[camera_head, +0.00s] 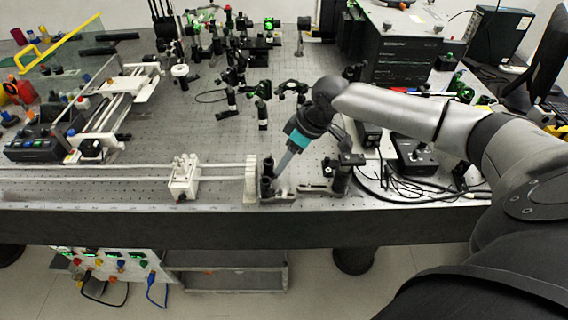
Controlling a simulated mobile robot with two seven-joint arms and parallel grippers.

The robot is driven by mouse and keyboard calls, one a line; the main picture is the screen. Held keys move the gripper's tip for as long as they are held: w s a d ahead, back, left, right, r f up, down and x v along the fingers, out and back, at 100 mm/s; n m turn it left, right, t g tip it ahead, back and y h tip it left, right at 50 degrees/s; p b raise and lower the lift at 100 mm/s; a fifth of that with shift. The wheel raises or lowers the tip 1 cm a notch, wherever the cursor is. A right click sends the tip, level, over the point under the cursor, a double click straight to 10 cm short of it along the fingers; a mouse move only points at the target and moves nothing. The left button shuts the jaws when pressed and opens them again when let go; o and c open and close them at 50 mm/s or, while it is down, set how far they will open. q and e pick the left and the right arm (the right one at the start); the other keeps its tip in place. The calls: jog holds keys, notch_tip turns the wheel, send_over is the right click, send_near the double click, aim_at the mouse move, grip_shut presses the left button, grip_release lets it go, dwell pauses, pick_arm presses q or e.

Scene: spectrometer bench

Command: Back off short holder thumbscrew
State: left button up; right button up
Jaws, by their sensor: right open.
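My right gripper (281,172) reaches down and to the left from my right arm, its fingers pointing at a small group of black post holders near the front edge of the bench. A short black holder (267,187) stands just left of the fingertips, close to them or touching; I cannot tell which. The jaws are open, but the gap between them is too small to make out. The thumbscrew cannot be made out at this size and may be hidden by the fingers. My left gripper is not in view.
A white upright block (250,179) and a rail carriage (183,178) stand left of the holder. Black mounts (342,172) and loose cables (400,188) lie to the right. Optics crowd the back of the perforated bench (215,135); its middle left is fairly clear.

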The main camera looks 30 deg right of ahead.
jog(key=shift+w+a+f, duration=0.2)
jog(key=shift+w+f, duration=0.05)
jog(key=shift+f, duration=0.4)
grip_shut()
